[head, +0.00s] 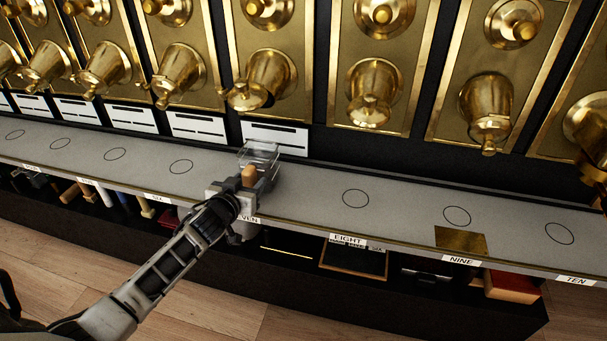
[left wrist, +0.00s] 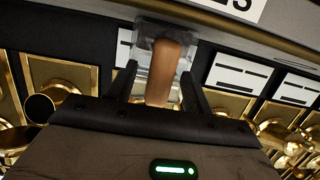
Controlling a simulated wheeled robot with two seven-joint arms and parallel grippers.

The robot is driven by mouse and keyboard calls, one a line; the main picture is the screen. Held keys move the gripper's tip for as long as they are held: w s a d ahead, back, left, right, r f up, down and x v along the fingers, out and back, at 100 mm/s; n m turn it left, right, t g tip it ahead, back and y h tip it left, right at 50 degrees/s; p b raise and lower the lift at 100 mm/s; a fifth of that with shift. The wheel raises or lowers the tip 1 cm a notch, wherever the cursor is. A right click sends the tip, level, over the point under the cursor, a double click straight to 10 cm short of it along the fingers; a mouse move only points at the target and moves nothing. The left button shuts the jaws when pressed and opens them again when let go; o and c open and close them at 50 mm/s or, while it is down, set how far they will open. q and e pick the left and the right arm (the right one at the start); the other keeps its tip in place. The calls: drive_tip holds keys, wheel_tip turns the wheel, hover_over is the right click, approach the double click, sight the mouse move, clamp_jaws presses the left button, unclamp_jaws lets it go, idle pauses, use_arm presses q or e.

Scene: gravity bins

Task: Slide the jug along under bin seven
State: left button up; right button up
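The jug (head: 262,158) is clear, with a tan handle (head: 249,175) on its near side. It stands upright on the grey shelf by the label ending in "VEN", below a brass bin (head: 265,83). It also shows in the left wrist view (left wrist: 142,58), with its handle (left wrist: 165,70) in front. My left gripper (head: 240,190) is at the handle, with a finger on either side in the wrist view (left wrist: 160,80). A dark gap shows beside the handle, so I cannot tell whether the fingers press on it. The ring under the jug is hidden. My right gripper is not in view.
The grey shelf (head: 310,193) has ringed spots, including a clear one (head: 355,198) at "EIGHT". A brass plate (head: 461,240) lies at the shelf's front edge near "NINE". Brass spouts hang above. Several items, including a reddish box (head: 512,286), sit in the lower shelf.

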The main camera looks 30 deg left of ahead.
use_arm(q)
drive_tip(key=shift+s+d, duration=0.1)
drive_tip(key=shift+s, duration=0.25)
drive_tip(key=p+v, duration=0.3)
drive_tip(key=v, duration=1.2)
drive_tip(key=s+d+m+g+h+p, duration=0.2)
drive_tip(key=s+d+h+p, duration=0.1)
drive_tip(key=d, duration=0.8)
drive_tip(key=s+d+m+g+h+p, duration=0.2)
drive_tip(key=s+d, duration=0.3)
drive_tip(key=d, duration=0.6)
drive_tip(key=shift+s+d+r+h+p, duration=0.35)
drive_tip(key=shift+r+h+p, duration=0.15)
drive_tip(key=shift+h+p, duration=0.2)
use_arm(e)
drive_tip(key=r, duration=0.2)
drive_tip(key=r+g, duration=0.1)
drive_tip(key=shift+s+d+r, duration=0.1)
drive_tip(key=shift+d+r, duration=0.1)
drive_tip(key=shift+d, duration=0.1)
